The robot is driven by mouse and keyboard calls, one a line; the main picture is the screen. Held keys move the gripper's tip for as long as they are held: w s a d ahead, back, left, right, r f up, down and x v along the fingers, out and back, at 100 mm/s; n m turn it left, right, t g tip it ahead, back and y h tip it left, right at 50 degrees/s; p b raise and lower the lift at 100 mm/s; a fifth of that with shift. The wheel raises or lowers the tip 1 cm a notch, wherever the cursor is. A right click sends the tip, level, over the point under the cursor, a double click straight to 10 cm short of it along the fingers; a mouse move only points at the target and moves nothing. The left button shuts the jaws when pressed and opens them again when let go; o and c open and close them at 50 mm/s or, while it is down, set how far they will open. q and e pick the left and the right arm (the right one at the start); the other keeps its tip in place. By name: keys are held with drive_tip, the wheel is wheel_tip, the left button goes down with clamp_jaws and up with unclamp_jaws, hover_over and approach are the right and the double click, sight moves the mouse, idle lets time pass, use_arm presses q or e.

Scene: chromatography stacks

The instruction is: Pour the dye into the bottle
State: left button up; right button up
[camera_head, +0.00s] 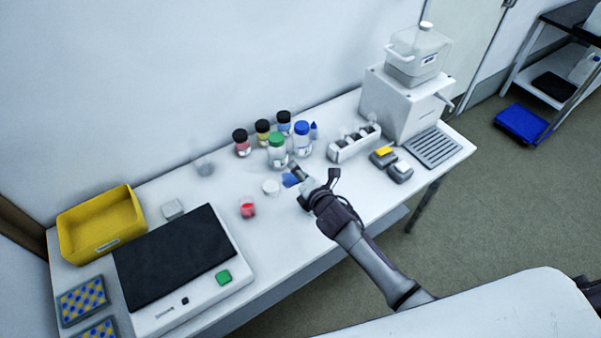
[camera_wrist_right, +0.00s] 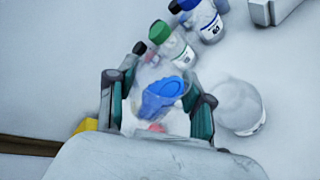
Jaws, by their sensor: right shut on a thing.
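My right gripper (camera_head: 296,182) is over the middle of the white bench. It is shut on a clear beaker with blue dye (camera_wrist_right: 163,96), which shows between its fingers (camera_wrist_right: 158,108) in the right wrist view. The blue dye also shows in the head view (camera_head: 290,180). The beaker looks tilted. A pale, labelled bottle (camera_wrist_right: 239,106) stands right of the gripper in the wrist view. I cannot tell whether any dye is in it. A small white round thing (camera_head: 271,187) lies left of the gripper in the head view. My left gripper is not in view.
A green-capped bottle (camera_head: 277,152), a blue-capped bottle (camera_head: 302,140) and dark-capped bottles stand behind. A beaker of red dye (camera_head: 248,208) stands to the left. A white rack (camera_head: 354,145) is to the right. A yellow bin (camera_head: 101,224) stands at far left.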

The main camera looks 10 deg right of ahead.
drive_tip(key=shift+m, duration=0.4)
drive_tip(key=shift+d+f, duration=0.1)
drive_tip(key=shift+d+m+t+y+b, duration=0.15)
drive_tip(key=shift+m+t+y+b, duration=0.15)
drive_tip(key=shift+m+y+b, duration=0.25)
drive_tip(key=shift+m, duration=0.25)
drive_tip(key=shift+d+m+y+b, duration=0.2)
drive_tip(key=shift+m+y+b, duration=0.15)
drive_tip(key=shift+m+b, duration=0.05)
drive_tip(key=shift+m+t+b, duration=0.3)
drive_tip(key=shift+b, duration=0.05)
drive_tip(key=shift+d, duration=0.1)
